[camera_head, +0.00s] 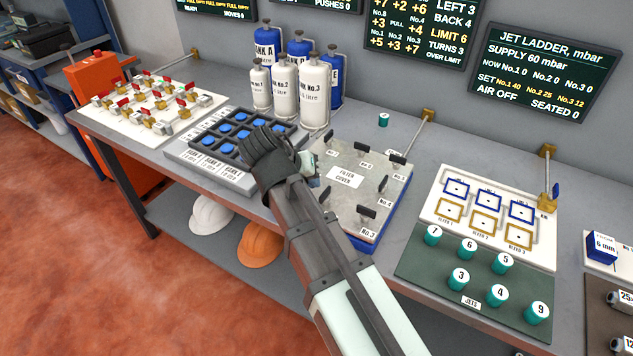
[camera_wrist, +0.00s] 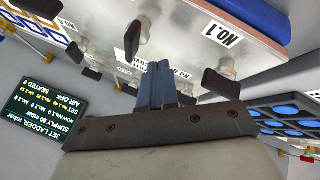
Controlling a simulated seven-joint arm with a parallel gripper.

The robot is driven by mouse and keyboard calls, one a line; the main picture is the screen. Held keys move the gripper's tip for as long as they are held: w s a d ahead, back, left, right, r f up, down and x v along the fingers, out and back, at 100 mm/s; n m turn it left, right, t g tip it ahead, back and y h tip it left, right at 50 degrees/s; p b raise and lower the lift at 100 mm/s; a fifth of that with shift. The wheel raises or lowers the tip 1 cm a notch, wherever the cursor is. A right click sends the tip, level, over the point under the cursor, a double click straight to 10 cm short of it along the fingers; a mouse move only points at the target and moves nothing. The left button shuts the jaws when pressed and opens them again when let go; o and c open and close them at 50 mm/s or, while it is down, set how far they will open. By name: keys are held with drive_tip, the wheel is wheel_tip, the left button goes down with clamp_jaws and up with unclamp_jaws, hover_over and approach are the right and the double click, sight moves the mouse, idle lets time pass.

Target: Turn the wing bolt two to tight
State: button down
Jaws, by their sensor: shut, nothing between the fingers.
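The filter cover (camera_head: 345,190) is a grey plate on a blue base, with dark wing bolts around its edge. My gripper (camera_head: 308,167) is at the plate's left edge, and my wrist partly hides that side. In the wrist view my gripper's blue fingers (camera_wrist: 152,75) are together and empty, close under the cover as seen there. A dark wing bolt (camera_wrist: 220,82) with a No.1 label beside it is to their right; another wing bolt (camera_wrist: 131,40) is to their upper left. I cannot tell which one is wing bolt two, as its label is not clearly readable.
Left of the cover is a tray (camera_head: 190,150) of blue round pieces. Blue and white tanks (camera_head: 285,85) stand behind. To the right are a jet board (camera_head: 480,215) and a green mat (camera_head: 425,265) with several jets. Wall screens (camera_head: 545,72) hang above the bench.

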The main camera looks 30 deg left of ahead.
drive_tip(key=a, duration=0.1)
drive_tip(key=a+r, duration=0.1)
drive_tip(key=a, duration=0.1)
drive_tip(key=shift+s+a, duration=0.1)
drive_tip(key=shift+s, duration=0.1)
drive_tip(key=s+a+r, duration=0.3)
drive_tip(key=a+r, duration=0.1)
drive_tip(key=r, duration=0.3)
drive_tip(key=w+d+m+g+h, duration=0.15)
drive_tip(key=w+d+m, duration=0.25)
drive_tip(key=w+d, duration=1.3)
drive_tip(key=s+d+f+m+g+y, duration=0.1)
drive_tip(key=d+f, duration=0.1)
drive_tip(key=d, duration=0.6)
drive_tip(key=d+f+m+g+y, duration=0.1)
drive_tip(key=d+f+m, duration=0.15)
drive_tip(key=d, duration=0.65)
drive_tip(key=n+g+y, duration=0.2)
drive_tip(key=g+y, duration=0.2)
drive_tip(key=y, duration=0.7)
approach(330, 193)
drive_tip(key=shift+m, duration=0.25)
drive_tip(key=shift+x, duration=2.9)
